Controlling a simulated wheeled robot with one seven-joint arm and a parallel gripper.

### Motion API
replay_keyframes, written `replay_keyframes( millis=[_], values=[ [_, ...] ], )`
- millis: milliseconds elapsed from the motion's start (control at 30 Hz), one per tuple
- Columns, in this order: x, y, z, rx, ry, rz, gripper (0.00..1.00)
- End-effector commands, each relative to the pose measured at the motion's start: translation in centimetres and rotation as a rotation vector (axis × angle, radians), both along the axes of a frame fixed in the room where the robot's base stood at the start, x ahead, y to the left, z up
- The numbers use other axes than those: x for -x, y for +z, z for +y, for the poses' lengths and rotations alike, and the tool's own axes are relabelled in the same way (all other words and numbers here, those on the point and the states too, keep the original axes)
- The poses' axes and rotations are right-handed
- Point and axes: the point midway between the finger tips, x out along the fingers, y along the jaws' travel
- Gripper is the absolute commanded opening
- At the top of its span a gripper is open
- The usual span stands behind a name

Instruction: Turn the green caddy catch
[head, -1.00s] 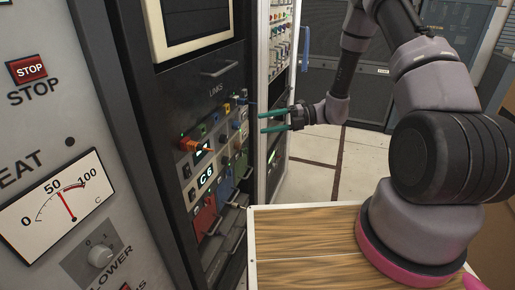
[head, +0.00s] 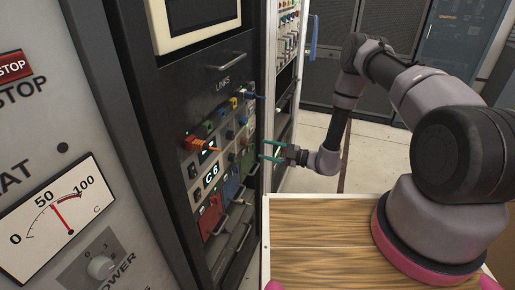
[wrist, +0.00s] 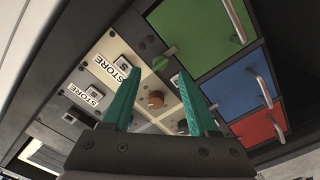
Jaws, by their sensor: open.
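The green caddy (wrist: 200,32) is a flat green panel with a metal handle, at the top of the wrist view. A small green catch (wrist: 165,58) sits beside its edge, just beyond my fingertips. In the wrist view my gripper (wrist: 158,76) points at the panel with two teal fingers apart and nothing between them. In the head view my gripper (head: 264,150) is beside the rack front, near the caddies; I cannot make out the green catch there.
A blue caddy (wrist: 231,82) and a red caddy (wrist: 258,126) with protruding handles line up beside the green one. An orange-brown knob (wrist: 154,99) lies between my fingers' lines. An orange plug (head: 203,143) sticks out of the rack. Floor behind my gripper is clear.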

Motion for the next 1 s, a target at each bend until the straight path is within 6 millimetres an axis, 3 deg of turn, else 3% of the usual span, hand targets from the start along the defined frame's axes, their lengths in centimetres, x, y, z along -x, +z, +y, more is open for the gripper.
replay_keyframes(
  millis=[100,300,633,667,800,1000],
  values=[
    [-0.6,0.0,2.0,0.000,0.004,-0.001,0.60],
    [-1.4,0.0,3.8,0.000,0.001,-0.001,0.60],
    [-1.5,0.0,4.1,0.000,0.000,-0.001,0.60],
    [-1.5,0.0,4.1,0.000,0.000,-0.001,0.52],
    [-1.5,0.0,4.1,0.000,0.000,-0.001,0.00],
    [-1.5,0.0,4.1,0.002,0.001,-0.004,0.00]
  ],
)
